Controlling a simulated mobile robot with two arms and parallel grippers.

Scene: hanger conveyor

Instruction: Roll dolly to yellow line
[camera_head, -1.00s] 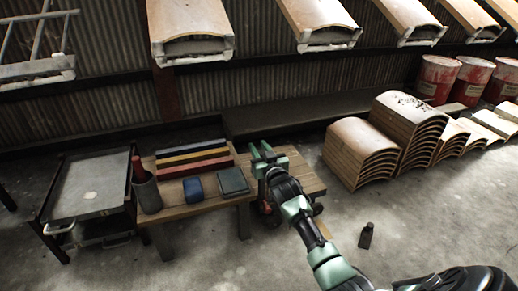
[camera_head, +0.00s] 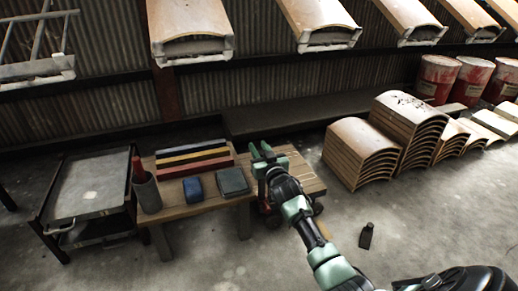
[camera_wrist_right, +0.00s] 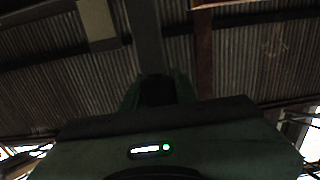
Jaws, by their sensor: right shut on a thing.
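My right gripper (camera_head: 262,150) is at the right part of the wooden table (camera_head: 190,209) in the head view, with its fingers pointing away from me. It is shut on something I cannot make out. In the wrist view its dark body fills the lower half, and a dark upright bar (camera_wrist_right: 145,40) rises behind the jaws. A grey two-shelf cart (camera_head: 90,183) stands left of the table; I cannot tell whether it is the dolly. Dark and reddish parts (camera_head: 270,214) show low beside my right arm, mostly hidden. No yellow line shows. My left gripper is not in view.
Coloured bars (camera_head: 192,158), a blue block (camera_head: 193,189) and a grey-green block (camera_head: 232,181) lie on the table. Stacked curved panels (camera_head: 357,157) and red drums (camera_head: 437,80) stand at the right. A small dark object (camera_head: 366,236) stands on open floor. Curved panels hang overhead.

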